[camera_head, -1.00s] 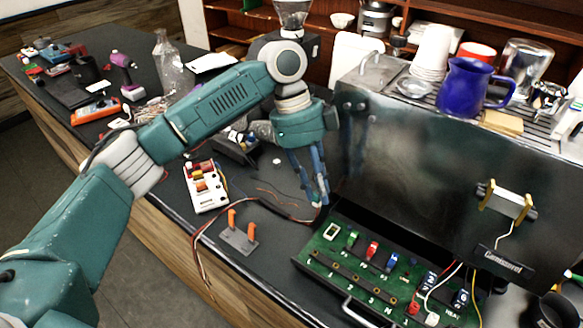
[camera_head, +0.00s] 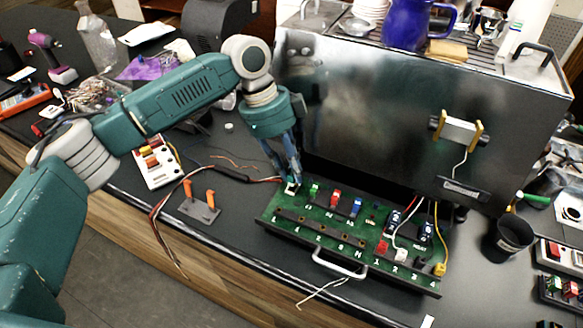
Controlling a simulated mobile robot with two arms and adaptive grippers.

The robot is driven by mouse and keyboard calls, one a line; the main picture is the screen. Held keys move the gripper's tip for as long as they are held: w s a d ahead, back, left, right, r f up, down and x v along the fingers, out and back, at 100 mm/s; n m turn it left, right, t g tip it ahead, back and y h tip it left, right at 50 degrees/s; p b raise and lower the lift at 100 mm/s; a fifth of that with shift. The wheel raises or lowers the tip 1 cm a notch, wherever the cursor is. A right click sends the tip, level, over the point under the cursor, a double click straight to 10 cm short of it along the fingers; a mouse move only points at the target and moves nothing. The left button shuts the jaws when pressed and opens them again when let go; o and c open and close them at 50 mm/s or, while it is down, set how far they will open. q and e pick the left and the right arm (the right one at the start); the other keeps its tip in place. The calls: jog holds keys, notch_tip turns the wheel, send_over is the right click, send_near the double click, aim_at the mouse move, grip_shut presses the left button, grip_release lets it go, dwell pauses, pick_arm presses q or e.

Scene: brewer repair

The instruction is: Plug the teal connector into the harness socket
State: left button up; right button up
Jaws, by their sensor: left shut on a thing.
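The green board (camera_head: 272,213) lies in front of the steel brewer. Its white-framed harness socket (camera_head: 291,189) is at the far left corner. My left gripper (camera_head: 289,178) points down, shut on the end of the harness cable (camera_head: 262,180), with its fingertips right at this socket. The teal connector at the cable end is mostly hidden between the fingers. I cannot tell whether it is inside the socket or just above it. The cable runs left from the fingers along the counter. My right gripper is not in view.
Green, red and blue plugs (camera_head: 335,198) stand on the board, right of the socket. The steel brewer (camera_head: 350,110) rises close behind. A grey block with orange posts (camera_head: 199,208) and a white fuse box (camera_head: 155,165) lie left. A black cup (camera_head: 508,238) stands right.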

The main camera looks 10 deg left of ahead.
pick_arm(q)
jog(key=shift+f+b, duration=0.4)
jog(key=shift+f, duration=0.25)
jog(key=shift+r, duration=0.15)
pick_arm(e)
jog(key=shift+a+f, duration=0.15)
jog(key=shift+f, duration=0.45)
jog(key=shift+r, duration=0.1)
pick_arm(q)
jog(key=shift+p, duration=0.65)
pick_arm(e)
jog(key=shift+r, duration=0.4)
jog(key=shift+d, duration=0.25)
pick_arm(q)
jog(key=shift+p, duration=0.45)
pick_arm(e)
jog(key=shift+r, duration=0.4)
pick_arm(q)
jog(key=shift+f+p, duration=0.3)
jog(key=shift+f, duration=0.25)
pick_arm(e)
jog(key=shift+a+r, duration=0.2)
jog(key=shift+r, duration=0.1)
pick_arm(q)
jog(key=shift+w+f+p, duration=0.1)
jog(key=shift+f+p, duration=0.1)
jog(key=shift+p, duration=0.1)
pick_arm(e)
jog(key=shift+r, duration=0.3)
